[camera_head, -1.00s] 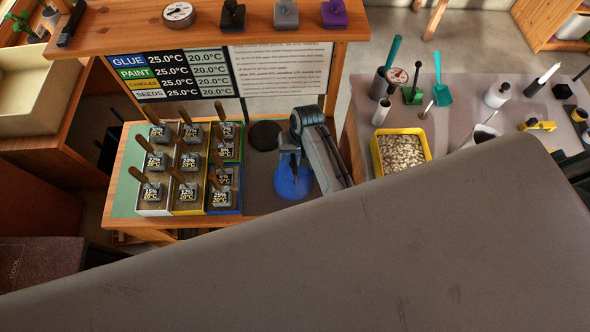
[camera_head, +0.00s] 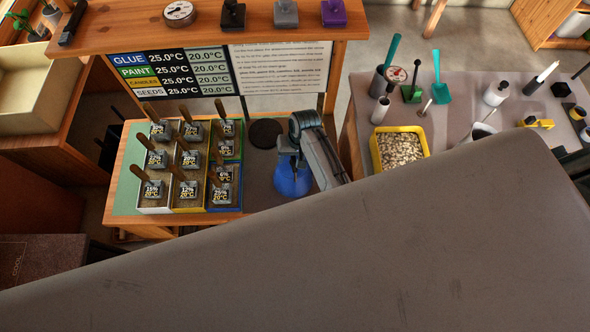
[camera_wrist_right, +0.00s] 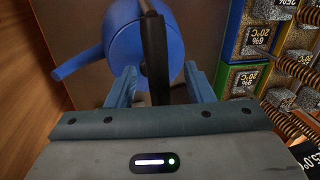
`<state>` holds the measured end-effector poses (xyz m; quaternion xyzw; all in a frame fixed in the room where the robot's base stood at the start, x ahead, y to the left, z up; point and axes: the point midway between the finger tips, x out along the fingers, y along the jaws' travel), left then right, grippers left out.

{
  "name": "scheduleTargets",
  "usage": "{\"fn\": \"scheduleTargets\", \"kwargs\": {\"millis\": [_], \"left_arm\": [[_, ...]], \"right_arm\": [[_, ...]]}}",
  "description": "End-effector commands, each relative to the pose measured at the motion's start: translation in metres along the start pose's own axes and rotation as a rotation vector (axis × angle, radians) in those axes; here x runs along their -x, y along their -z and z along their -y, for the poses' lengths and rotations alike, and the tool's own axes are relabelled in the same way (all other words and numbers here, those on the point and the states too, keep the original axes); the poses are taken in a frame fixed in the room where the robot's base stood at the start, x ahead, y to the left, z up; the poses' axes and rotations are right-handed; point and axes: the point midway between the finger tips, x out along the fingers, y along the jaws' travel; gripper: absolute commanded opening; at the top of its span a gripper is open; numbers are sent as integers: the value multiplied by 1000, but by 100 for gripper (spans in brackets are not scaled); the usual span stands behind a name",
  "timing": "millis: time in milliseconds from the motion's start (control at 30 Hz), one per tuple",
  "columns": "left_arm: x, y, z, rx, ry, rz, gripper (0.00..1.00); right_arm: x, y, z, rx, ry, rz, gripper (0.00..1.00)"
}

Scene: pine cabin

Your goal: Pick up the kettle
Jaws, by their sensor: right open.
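The blue kettle (camera_head: 292,180) stands on the wooden bench to the right of the sensor blocks, partly hidden by my right arm. In the right wrist view the kettle (camera_wrist_right: 118,42) has a round blue body, a spout pointing lower left and a dark upright handle (camera_wrist_right: 156,55). My right gripper (camera_head: 290,150) is over the kettle. In the wrist view the right gripper's (camera_wrist_right: 160,82) two blue fingers are apart, with the dark handle between them; I cannot tell whether they touch it. My left gripper is not seen.
Several sensor blocks with brown handles stand in coloured trays (camera_head: 154,206) left of the kettle. A dark round plate (camera_head: 266,133) lies behind it. A yellow tub (camera_head: 427,140) stands on the grey table to the right. A large grey surface fills the foreground.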

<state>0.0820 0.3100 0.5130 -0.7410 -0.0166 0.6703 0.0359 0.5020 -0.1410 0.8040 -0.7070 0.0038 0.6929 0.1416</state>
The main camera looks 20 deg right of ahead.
Motion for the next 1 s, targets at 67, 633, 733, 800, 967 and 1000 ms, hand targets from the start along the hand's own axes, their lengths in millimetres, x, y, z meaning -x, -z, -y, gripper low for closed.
{"fn": "scheduleTargets", "kwargs": {"millis": [67,633,733,800,967,1000], "left_arm": [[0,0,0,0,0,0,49],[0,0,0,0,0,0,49],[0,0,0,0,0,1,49],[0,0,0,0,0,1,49],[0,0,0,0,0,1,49],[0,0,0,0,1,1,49]], "right_arm": [[0,0,0,0,0,0,48],[0,0,0,0,0,1,0],[-1,-1,-1,0,-1,2,0],[-1,-1,-1,0,-1,2,0],[-1,-1,-1,-1,-2,2,0],[-1,-1,-1,-1,-2,3,0]]}}
